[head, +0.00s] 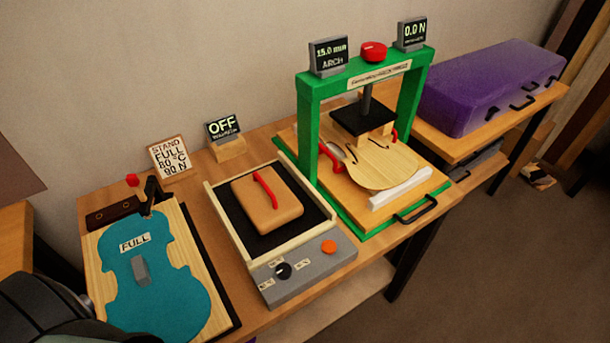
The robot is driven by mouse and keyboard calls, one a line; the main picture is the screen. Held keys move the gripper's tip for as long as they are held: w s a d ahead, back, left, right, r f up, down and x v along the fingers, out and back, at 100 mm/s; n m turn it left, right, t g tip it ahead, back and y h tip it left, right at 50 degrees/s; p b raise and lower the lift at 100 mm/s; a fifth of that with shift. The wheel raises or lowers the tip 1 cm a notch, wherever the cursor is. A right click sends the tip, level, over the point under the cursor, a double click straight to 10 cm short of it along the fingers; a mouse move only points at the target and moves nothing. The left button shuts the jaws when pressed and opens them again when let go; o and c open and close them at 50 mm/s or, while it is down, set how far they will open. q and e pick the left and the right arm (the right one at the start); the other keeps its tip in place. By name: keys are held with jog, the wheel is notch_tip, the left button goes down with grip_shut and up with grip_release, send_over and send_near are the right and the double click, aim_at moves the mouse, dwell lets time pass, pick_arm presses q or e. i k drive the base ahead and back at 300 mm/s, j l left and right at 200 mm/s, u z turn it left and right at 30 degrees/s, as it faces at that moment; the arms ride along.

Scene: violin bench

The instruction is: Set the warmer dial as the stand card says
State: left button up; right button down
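The stand card (170,158) leans at the back of the bench and reads "STAND FULL 80 °C 90 N". The warmer (230,222) is a shallow pale-framed tray with a black bed, in the middle of the bench. Its dial (283,270) is a black knob on the grey front panel, with small white labels around it too small to read surely. An orange button (328,247) sits right of the dial. The warmer display (222,127) reads "OFF". Neither gripper's fingers show; a dark part of my arm fills the lower left corner.
A tan block with a red handle (267,200) lies on the warmer bed. Left is a teal violin template (150,275) marked "FULL". Right is a green press (308,125) holding a violin plate, its displays reading 15.0 mm and 0.0 N. A purple case (490,85) stands beyond.

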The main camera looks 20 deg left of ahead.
aim_at(283, 271)
jog(key=u, duration=0.85)
